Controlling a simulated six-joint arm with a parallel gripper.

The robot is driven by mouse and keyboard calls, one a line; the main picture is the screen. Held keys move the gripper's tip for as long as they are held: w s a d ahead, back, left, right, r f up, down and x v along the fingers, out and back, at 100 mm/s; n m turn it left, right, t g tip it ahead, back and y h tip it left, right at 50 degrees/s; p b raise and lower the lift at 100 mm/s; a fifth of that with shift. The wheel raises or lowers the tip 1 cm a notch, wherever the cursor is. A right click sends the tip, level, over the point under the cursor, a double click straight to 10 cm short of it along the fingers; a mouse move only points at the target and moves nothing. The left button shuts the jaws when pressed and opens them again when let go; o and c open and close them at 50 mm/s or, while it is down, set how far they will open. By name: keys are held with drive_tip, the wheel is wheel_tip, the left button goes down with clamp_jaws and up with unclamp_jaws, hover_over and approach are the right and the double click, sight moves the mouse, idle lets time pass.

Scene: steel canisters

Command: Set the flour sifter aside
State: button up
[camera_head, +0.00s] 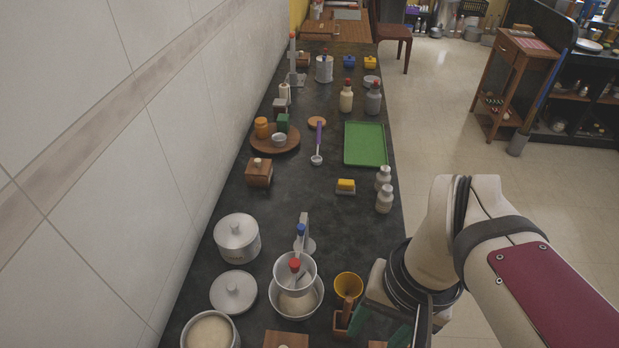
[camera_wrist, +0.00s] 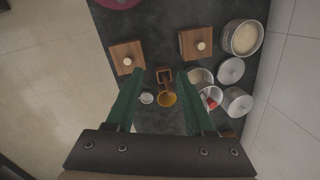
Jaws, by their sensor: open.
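The flour sifter (camera_head: 295,272) looks like a pale metal cup with a red knob; it sits at or over the mouth of a white bowl (camera_head: 297,304) holding pale flour. A grey upright part with a blue piece stands just behind it; I cannot tell whether it belongs to the sifter. In the wrist view the sifter (camera_wrist: 209,94) is partly hidden behind the right finger. My gripper (camera_wrist: 160,75) is open and empty, its green fingers pointing down at the counter. In the head view my gripper (camera_head: 382,324) is at the near right, apart from the sifter.
A lidded canister (camera_head: 237,242), a loose lid (camera_head: 233,293) and an open flour canister (camera_head: 210,333) stand left. The counter is fairly clear behind, before the yellow sponge (camera_head: 345,185).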

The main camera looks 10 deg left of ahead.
drive_tip(key=w+a+r+n+h, duration=0.1)
drive_tip(key=w+a+r+n, duration=0.15)
drive_tip(key=w, duration=0.45)
drive_tip(key=w+a+r+n, duration=0.2)
drive_tip(key=w+n, duration=0.2)
drive_tip(key=w, duration=0.3)
drive_tip(key=n, duration=0.6)
approach(301, 227)
drive_tip(key=shift+m+h, duration=0.25)
drive_tip(key=shift+h, duration=0.05)
drive_tip(key=f, duration=0.8)
drive_tip(key=shift+s+a+f, duration=0.1)
drive_tip(key=shift+a+f, duration=0.15)
drive_tip(key=shift+f, duration=0.05)
clamp_jaws()
